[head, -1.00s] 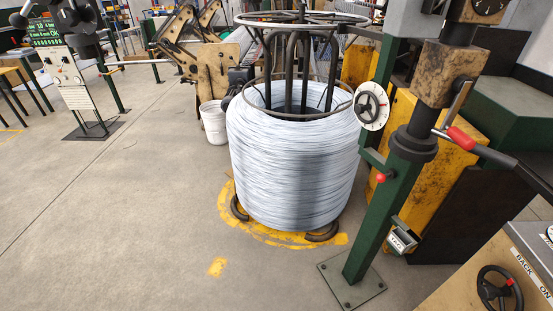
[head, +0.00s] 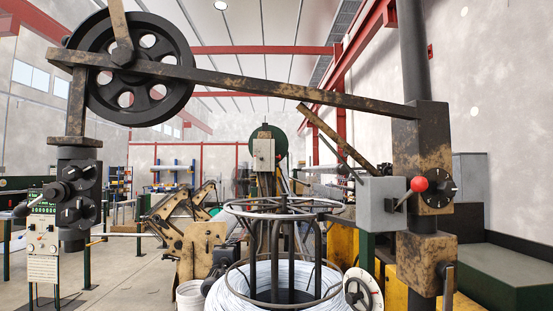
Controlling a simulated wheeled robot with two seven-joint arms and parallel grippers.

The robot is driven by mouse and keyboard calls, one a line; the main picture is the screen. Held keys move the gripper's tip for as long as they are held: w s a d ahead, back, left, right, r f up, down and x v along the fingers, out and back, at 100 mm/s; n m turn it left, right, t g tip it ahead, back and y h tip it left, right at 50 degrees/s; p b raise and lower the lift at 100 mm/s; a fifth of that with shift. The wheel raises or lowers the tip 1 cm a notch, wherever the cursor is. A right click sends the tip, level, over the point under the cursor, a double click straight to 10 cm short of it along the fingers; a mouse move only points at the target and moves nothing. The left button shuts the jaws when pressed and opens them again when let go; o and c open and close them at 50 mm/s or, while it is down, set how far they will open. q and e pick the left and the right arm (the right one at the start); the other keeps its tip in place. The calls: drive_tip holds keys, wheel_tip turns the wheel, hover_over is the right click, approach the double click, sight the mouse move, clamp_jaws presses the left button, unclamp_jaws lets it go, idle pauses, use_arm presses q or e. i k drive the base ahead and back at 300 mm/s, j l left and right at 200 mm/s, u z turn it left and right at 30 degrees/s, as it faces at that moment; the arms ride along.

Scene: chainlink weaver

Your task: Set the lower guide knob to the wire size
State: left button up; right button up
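A round black knob with light marks around it (head: 440,188) sits on the upper rusty block of the dark post at right. At left, a black hanging unit (head: 73,240) carries dark knobs, an upper one (head: 75,172) and a lower one (head: 78,213). I cannot tell for sure which is the lower guide knob, and the settings are too small to read. A white-faced dial with a black handwheel (head: 361,292) is partly cut off at the bottom. Neither of my grippers is in view.
A large spoked black wheel (head: 130,68) hangs at upper left on a long rusty beam (head: 270,82). A grey box (head: 381,204) with a red-knobbed lever (head: 418,184) is beside the post. A coil of pale wire (head: 240,293) stands below. Open floor shows at lower left.

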sight(70, 215)
drive_tip(key=u, duration=1.25)
